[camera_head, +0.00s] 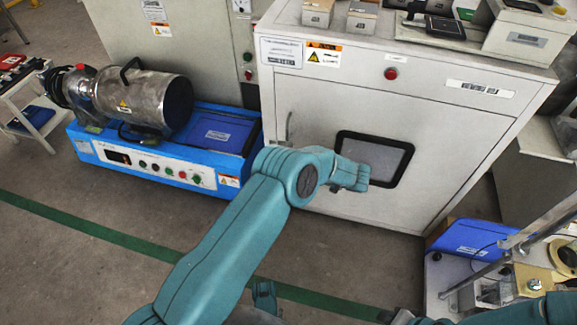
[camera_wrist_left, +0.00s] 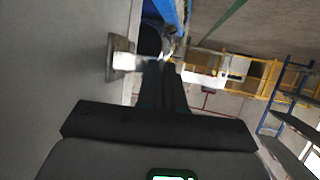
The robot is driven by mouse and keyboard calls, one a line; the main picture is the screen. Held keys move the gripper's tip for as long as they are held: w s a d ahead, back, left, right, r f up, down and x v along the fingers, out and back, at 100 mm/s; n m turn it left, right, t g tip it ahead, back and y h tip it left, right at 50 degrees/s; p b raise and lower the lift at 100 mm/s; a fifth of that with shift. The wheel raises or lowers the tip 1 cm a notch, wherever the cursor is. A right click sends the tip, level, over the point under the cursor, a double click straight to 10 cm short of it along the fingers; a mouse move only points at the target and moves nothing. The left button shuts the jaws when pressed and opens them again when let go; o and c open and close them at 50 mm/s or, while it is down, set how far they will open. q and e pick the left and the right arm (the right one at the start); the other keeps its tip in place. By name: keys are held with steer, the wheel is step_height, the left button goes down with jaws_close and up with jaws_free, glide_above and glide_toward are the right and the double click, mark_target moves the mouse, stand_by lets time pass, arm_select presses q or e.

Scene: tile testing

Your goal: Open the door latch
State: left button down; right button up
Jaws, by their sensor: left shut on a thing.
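The door latch is a small grey metal handle (camera_head: 289,128) on the front of the white cabinet (camera_head: 440,125), left of its dark-framed window. Only its upper part shows in the head view, above my left arm. In the left wrist view, the latch handle (camera_wrist_left: 125,61) sticks out from the pale door face at left. My left gripper (camera_wrist_left: 165,72) has its dark fingers close together at the handle's outer end and is shut on it. In the head view my own arm hides the left gripper.
A blue-based machine with a metal cylinder (camera_head: 145,100) stands on the floor left of the cabinet. Boxes and devices (camera_head: 530,35) sit on the cabinet top. A metal frame and blue box (camera_head: 470,237) stand at lower right. The floor before the cabinet looks clear.

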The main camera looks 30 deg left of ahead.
steer(key=shift+f, duration=0.1)
stand_by(0.4)
arm_select(q)
steer(key=c, duration=1.3)
jaws_free()
steer(key=p+v, duration=0.2)
steer(key=v, duration=0.6)
steer(key=p+v, duration=0.2)
steer(key=v, duration=0.6)
steer(key=shift+w+d, duration=0.15)
steer(key=shift+d, duration=0.1)
arm_select(e)
steer(key=shift+g, duration=0.5)
steer(key=s+r, duration=0.3)
steer(key=r, duration=0.1)
steer(key=shift+a+r, duration=0.1)
steer(key=shift+a, duration=0.2)
steer(key=shift+d, duration=0.1)
